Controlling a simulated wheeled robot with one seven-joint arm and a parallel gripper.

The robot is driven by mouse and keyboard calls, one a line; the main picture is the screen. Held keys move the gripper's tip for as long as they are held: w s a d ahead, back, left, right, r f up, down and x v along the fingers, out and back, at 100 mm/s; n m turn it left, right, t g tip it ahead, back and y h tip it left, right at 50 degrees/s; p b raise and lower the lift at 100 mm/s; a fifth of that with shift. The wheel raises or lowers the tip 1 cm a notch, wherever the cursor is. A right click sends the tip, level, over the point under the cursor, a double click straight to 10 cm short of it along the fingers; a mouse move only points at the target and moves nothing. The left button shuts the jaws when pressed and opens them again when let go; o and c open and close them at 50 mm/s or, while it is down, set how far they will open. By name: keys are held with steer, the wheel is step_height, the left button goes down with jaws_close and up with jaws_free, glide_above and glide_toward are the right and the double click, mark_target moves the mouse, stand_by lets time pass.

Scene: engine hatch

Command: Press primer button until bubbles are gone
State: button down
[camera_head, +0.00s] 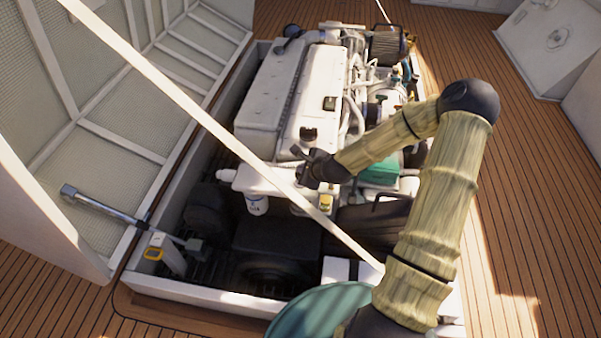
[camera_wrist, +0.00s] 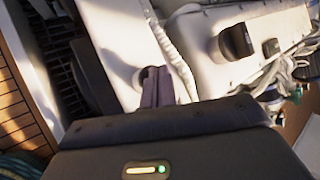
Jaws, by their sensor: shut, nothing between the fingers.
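My gripper (camera_head: 300,166) is over the near end of the white engine (camera_head: 275,95), close above the filter bracket. In the wrist view its dark fingers (camera_wrist: 157,84) are together and empty, with the tips close to a white surface. I cannot tell whether they touch it. A yellowish bowl (camera_head: 326,202) sits below and to the right. I cannot make out the primer button, which may be hidden by the gripper. Bubbles are too small to tell.
A black cap (camera_head: 308,134) stands on the engine; it also shows in the wrist view (camera_wrist: 236,40). The raised hatch (camera_head: 110,110) is at left, with a metal strut (camera_head: 125,215). A pale diagonal bar (camera_head: 215,125) crosses the view. Wooden deck (camera_head: 510,180) is clear at right.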

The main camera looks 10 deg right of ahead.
steer(key=shift+f+b, duration=0.4)
steer(key=shift+f, duration=0.35)
stand_by(0.6)
steer(key=shift+r, duration=0.15)
steer(key=shift+r+p, duration=1.2)
step_height(320, 180, up, 5)
steer(key=p, duration=0.4)
steer(key=shift+r+p, duration=0.1)
steer(key=shift+p, duration=0.25)
stand_by(0.4)
